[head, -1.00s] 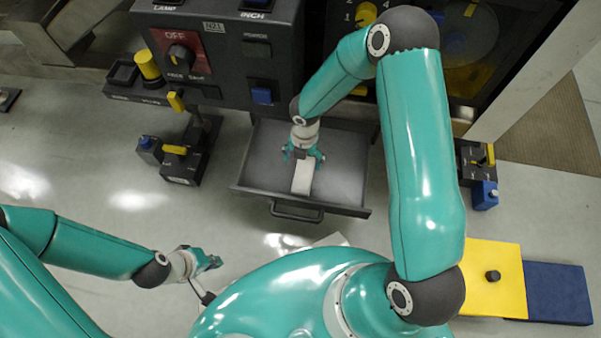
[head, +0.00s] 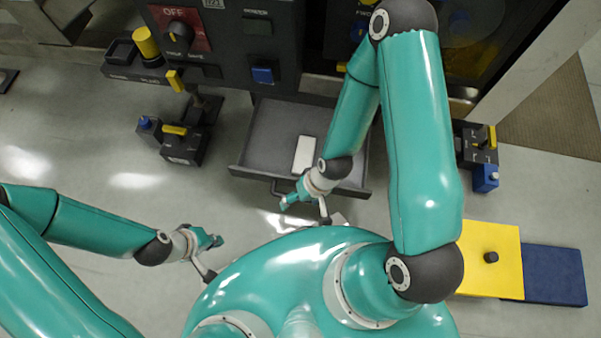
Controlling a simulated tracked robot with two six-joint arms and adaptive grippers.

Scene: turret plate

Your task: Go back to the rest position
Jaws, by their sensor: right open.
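My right gripper (head: 285,203) is open and empty, above the front edge of an open drawer, its arm reaching in from the right. My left gripper (head: 218,241) is in the lower left, in front of the drawer and clear of it; its fingers are too small and turned to tell open from shut. The grey drawer (head: 262,150) is pulled out under the dark control panel. A white block (head: 303,155) lies inside it, apart from my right gripper. The drawer's handle is partly hidden by my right gripper.
The control panel (head: 225,50) with knobs and buttons stands behind the drawer. A black fixture with a yellow lever (head: 175,131) stands left of it. Another fixture (head: 477,155) is at the right. A yellow plate (head: 490,270) and a blue plate (head: 553,275) lie lower right.

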